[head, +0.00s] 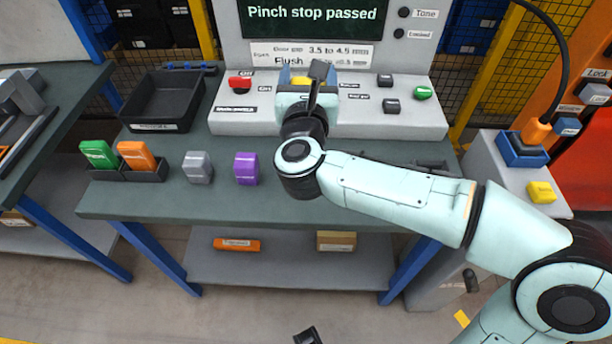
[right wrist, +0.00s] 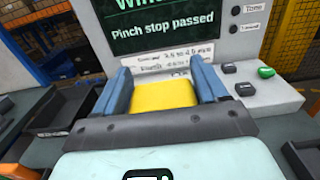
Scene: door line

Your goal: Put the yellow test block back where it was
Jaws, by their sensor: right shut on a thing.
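The yellow test block (right wrist: 163,95) is between the two blue fingers of my right gripper (right wrist: 165,88) in the right wrist view. In the head view a small part of the block (head: 300,80) shows beyond my right gripper (head: 299,87), over the grey console (head: 355,122). The gripper is shut on it. My wrist hides most of the block and what lies under it, so I cannot tell whether it touches the console. The screen (head: 312,15) reads "Pinch stop passed".
A green block (head: 98,153) and an orange block (head: 136,154) stand in a dark holder. A grey block (head: 198,166) and a purple block (head: 246,168) stand on the bench (head: 300,208). A black tray (head: 165,103) is left of the console. A yellow piece (head: 541,192) is on the right pedestal.

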